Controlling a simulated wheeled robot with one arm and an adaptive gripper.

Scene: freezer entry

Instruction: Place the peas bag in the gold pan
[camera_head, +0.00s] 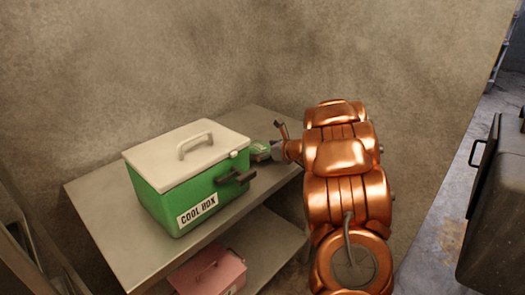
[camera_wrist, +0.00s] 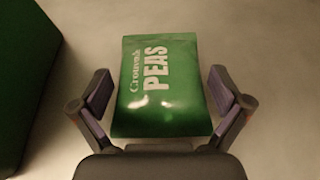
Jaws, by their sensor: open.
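The green peas bag (camera_wrist: 158,85) lies flat on the grey table surface in the wrist view, its "PEAS" lettering facing up. My gripper (camera_wrist: 161,96) is open, with one finger on each side of the bag's near part and a visible gap on both sides. In the head view, part of the bag (camera_head: 260,151) shows just to the right of the cool box, at the end of my copper arm. My gripper (camera_head: 279,146) is partly hidden there. No gold pan is seen in either view.
A green cool box (camera_head: 178,203) with a white lid stands on the table (camera_head: 115,240), left of the bag; its side (camera_wrist: 22,80) fills the wrist view's left edge. A pink box (camera_head: 208,272) sits on the lower shelf. A dark case (camera_head: 492,215) stands at right.

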